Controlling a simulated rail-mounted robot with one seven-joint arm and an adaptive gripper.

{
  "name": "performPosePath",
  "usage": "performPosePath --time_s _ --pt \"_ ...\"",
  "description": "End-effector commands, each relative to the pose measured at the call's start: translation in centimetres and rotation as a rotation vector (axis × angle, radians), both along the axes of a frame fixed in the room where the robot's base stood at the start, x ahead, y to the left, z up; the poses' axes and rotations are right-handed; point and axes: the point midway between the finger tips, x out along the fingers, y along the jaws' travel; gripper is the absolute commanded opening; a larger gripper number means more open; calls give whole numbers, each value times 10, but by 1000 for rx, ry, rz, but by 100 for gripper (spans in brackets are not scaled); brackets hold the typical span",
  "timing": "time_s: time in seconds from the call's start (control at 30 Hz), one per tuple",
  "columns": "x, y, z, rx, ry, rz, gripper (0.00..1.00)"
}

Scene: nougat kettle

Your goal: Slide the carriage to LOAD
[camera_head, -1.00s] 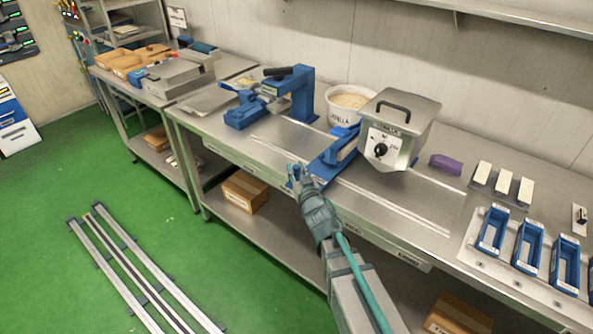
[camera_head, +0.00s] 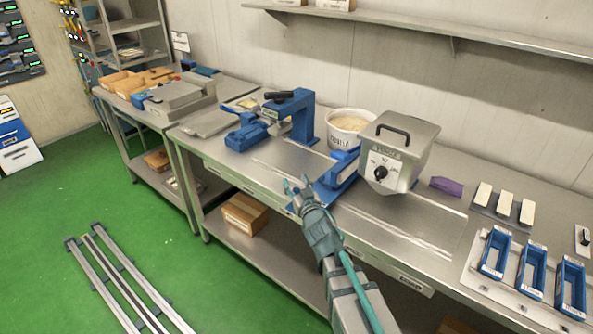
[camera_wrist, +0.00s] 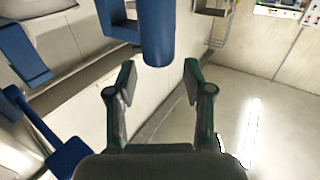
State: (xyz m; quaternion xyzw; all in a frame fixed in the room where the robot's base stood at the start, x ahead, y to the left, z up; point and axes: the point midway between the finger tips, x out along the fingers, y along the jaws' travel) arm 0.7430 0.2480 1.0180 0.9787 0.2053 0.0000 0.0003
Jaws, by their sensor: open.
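The blue carriage (camera_head: 338,182) sits across the pale rails (camera_head: 395,226) on the steel bench, just left of the kettle (camera_head: 397,150). My gripper (camera_head: 298,184) is at the front of the carriage, over the bench's front edge, with its fingers apart. In the wrist view my gripper (camera_wrist: 160,84) is open, and a blue rounded bar (camera_wrist: 157,35) lies ahead of and partly between the fingertips. Nothing is clamped. Contact between finger and bar cannot be told. Small labels on the bench front, such as the one at right (camera_head: 416,285), are too small to read.
A blue press (camera_head: 302,115) stands at the rails' left end. A white tub (camera_head: 348,125) is behind the carriage. Blue moulds (camera_head: 531,270), white bars and a purple scraper (camera_head: 446,187) lie right. The rails right of the kettle look clear.

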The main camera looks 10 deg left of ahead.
Motion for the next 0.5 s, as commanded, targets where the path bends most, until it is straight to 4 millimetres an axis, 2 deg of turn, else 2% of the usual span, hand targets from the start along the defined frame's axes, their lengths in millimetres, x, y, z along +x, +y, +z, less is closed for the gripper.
performPosePath --time_s 0.1,0.5 --pt "0 0 17 0 -2 -2 52" --pt "0 0 45 -1 0 0 52"
